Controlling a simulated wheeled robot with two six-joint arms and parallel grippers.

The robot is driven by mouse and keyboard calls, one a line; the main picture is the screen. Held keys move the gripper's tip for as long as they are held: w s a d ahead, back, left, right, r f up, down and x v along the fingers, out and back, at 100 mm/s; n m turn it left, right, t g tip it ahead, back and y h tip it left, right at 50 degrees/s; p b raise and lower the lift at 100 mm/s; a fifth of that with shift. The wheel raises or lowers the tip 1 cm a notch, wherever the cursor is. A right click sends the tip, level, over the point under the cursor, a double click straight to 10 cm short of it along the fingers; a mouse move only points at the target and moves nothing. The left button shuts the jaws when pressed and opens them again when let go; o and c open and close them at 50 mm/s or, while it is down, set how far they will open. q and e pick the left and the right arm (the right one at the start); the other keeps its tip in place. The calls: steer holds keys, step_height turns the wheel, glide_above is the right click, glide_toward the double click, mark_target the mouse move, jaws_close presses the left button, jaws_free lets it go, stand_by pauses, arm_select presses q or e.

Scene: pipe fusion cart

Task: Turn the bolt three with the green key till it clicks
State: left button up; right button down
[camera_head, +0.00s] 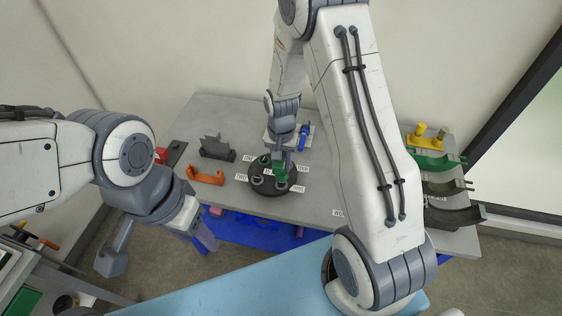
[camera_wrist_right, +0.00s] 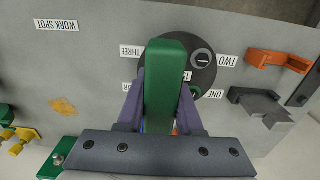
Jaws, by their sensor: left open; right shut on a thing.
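My right gripper (camera_head: 281,163) is shut on the green key (camera_wrist_right: 165,85), which stands between its fingers over the dark round plate (camera_head: 262,187). The key also shows in the head view (camera_head: 280,173). In the wrist view the key covers much of the plate. The label THREE (camera_wrist_right: 131,52) is left of the key; bolt three is hidden and I cannot tell whether the key sits on it. One bolt head (camera_wrist_right: 203,60) shows near the label TWO (camera_wrist_right: 228,60). My left gripper (camera_head: 160,252) is open and empty, in front of the table's left side.
An orange holder (camera_head: 206,177) and a dark grey holder (camera_head: 216,149) stand left of the plate. A green curved holder (camera_head: 437,160) and yellow pieces (camera_head: 428,133) are at the right. A blue piece (camera_head: 303,138) stands behind the plate. The grey table (camera_head: 325,205) is bare around the WORK SPOT label.

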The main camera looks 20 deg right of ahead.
steer(key=shift+f+b, duration=1.4)
steer(key=shift+f, duration=0.65)
steer(key=shift+f, duration=0.25)
steer(key=shift+m, duration=1.5)
steer(key=shift+m, duration=1.5)
